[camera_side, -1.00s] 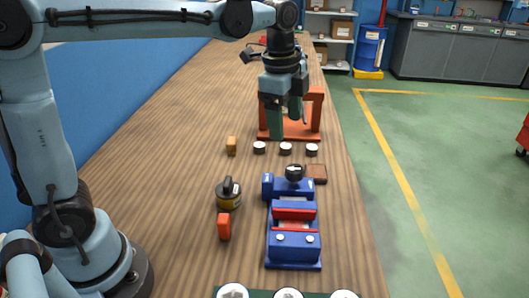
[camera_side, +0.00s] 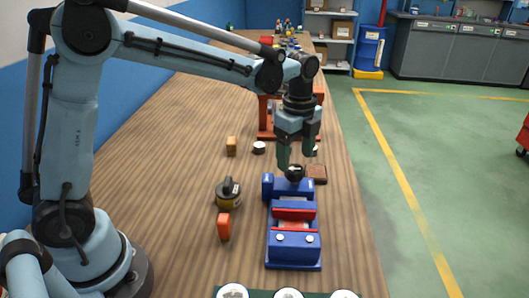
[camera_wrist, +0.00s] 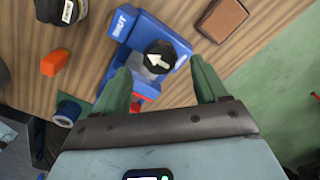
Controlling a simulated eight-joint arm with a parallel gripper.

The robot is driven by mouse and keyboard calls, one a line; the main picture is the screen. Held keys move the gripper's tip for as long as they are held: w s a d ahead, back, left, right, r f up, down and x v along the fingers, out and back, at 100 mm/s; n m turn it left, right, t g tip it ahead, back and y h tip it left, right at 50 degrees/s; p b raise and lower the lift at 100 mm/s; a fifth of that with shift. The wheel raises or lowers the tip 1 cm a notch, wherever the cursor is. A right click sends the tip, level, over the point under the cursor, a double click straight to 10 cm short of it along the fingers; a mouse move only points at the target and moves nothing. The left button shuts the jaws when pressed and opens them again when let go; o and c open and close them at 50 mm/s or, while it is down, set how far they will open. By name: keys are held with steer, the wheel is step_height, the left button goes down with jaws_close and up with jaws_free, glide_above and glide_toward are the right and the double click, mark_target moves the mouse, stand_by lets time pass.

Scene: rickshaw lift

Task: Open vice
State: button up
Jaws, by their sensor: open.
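The blue vice (camera_side: 293,245) stands on the wooden bench in the side view, with a red part across its middle. A black knob (camera_side: 294,172) sits at its far end. In the wrist view the knob (camera_wrist: 160,57) bears a white arrow, and the word SHUT is readable on the blue body (camera_wrist: 126,27) to its left. My gripper (camera_side: 297,168) points down at the knob. Its green fingers (camera_wrist: 161,82) are open and spread to either side of the knob in the wrist view; I cannot tell whether they touch it. Part of the vice is hidden behind my gripper in the wrist view.
A brown block (camera_side: 316,173) lies close right of the knob. A black and yellow round object (camera_side: 228,194) and an orange block (camera_side: 224,227) stand left of the vice. An orange frame (camera_side: 267,118) stands behind. Green floor lies beyond the bench's right edge.

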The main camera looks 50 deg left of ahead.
mark_target(294, 168)
steer(key=shift+f, duration=1.75)
steer(key=shift+c, duration=0.2)
steer(key=c, duration=1)
